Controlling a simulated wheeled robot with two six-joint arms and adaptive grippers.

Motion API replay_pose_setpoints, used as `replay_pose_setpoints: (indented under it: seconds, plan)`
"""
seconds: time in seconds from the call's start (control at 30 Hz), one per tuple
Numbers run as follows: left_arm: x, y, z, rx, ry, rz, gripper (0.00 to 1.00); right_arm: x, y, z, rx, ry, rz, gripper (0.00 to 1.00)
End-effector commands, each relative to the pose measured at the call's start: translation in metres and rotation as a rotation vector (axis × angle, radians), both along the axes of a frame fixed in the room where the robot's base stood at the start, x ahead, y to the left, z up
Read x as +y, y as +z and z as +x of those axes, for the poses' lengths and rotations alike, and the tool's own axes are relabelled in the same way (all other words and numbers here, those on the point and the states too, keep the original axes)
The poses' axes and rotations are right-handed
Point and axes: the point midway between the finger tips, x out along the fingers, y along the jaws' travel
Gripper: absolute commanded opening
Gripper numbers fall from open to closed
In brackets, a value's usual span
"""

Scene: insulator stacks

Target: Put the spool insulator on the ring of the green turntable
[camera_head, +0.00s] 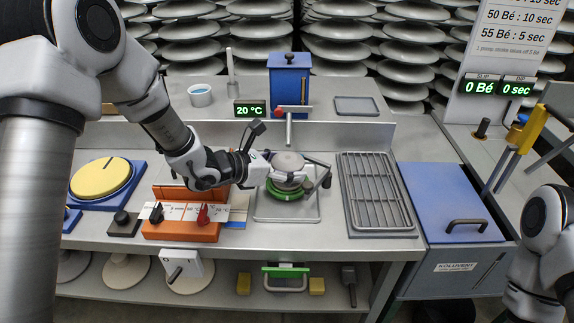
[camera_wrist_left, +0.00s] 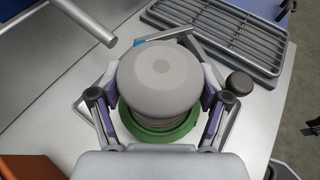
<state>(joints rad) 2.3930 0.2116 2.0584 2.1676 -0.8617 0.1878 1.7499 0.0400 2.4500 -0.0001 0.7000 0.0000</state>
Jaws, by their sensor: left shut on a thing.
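The spool insulator (camera_head: 288,162) is a grey, round-topped piece, upright over the green turntable (camera_head: 286,193). It shows from above in the left wrist view (camera_wrist_left: 160,78). My left gripper (camera_head: 290,177) is shut on it, with one finger on each side. The turntable's green rim (camera_wrist_left: 160,135) shows below and around the insulator. The insulator hides the turntable's ring, so I cannot tell whether it touches the ring. My right arm shows at the right edge of the head view, but its gripper does not.
A metal drying rack (camera_head: 378,195) stands right of the turntable. An orange stand (camera_head: 185,228) with knobs and a yellow disc (camera_head: 100,177) are to the left. A faucet with a red handle (camera_head: 294,110) reaches out behind. A blue box (camera_head: 450,200) stands at right.

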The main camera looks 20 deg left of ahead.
Motion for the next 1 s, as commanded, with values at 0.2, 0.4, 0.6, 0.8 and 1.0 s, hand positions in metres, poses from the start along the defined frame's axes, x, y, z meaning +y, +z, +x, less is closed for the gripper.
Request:
replay_pose_setpoints:
  seconds: [0.2,0.4,0.6,0.8,1.0]
  plan:
    - [0.0,-0.002,0.0,-0.001,0.001,0.0,0.14,0.0,-0.004,0.0,0.0,0.0,0.0,0.4]
    - [0.0,-0.002,0.0,0.001,0.0,0.0,1.0,0.0,-0.003,0.0,0.0,0.0,0.0,0.4]
    - [0.0,-0.002,0.0,0.001,0.0,-0.001,1.0,0.0,-0.003,0.0,0.0,0.0,0.0,0.4]
    - [0.008,0.006,-0.008,0.0,0.006,-0.004,1.0,0.0,0.0,0.0,-0.001,0.0,0.0,0.4]
    - [0.038,0.026,-0.043,-0.002,0.006,-0.01,1.0,0.0,-0.001,0.0,0.0,0.0,0.0,0.4]
